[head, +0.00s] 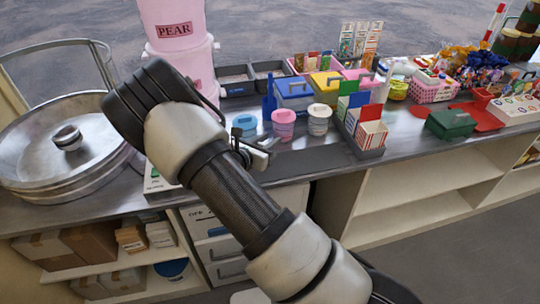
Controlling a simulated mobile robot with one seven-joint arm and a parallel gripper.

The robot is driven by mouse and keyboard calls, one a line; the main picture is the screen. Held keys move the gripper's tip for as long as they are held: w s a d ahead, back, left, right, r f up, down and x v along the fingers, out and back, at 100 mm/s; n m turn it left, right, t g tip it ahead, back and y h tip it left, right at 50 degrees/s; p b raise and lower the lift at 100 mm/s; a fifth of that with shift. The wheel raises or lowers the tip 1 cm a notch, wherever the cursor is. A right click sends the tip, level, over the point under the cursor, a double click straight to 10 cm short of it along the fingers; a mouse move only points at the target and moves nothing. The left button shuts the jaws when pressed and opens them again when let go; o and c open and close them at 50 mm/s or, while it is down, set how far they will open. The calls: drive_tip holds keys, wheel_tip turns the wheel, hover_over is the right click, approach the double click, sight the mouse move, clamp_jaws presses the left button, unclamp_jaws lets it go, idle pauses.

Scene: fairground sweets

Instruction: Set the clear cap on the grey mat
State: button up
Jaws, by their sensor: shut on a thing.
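My gripper (262,152) is over the counter, left of the pink and white tubs, partly hidden behind my own arm. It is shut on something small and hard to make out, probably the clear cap. No clear cap shows plainly anywhere else. A flat dark grey patch (308,163) on the counter, just right of my gripper and in front of the tubs, looks like the grey mat. Its left part is close to my gripper, and its edges are hard to tell from the counter.
A pink tub (283,125), a white tub (319,120) and a blue-lidded tub (245,124) stand behind. A grey holder with paper cartons (371,134) is to the right. A large round metal pan (60,150) and stacked pink PEAR buckets (178,40) are left.

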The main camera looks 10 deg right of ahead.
drive_tip(key=shift+f, duration=3)
drive_tip(key=shift+f, duration=0.1)
drive_tip(key=o, duration=1.1)
drive_tip(key=shift+c, duration=0.2)
